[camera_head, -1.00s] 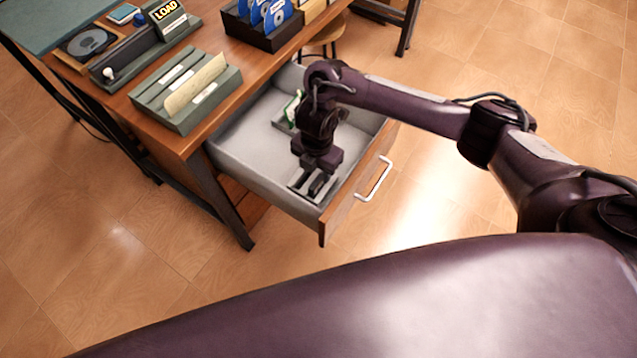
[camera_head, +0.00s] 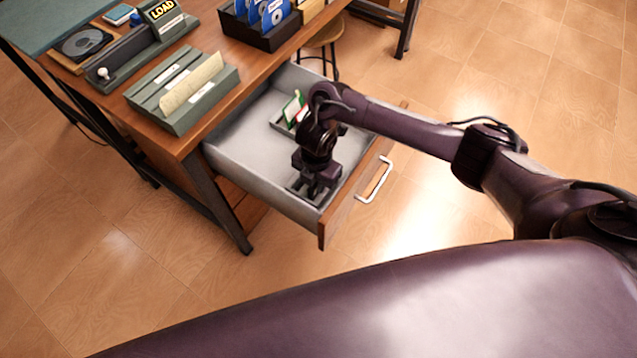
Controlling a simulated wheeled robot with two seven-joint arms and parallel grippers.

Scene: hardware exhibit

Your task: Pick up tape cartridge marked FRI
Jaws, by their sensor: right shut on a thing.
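My left gripper is not in view.
The drawer's front has a white handle (camera_head: 374,180). A green and white item (camera_head: 293,108) stands farther back in the drawer.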

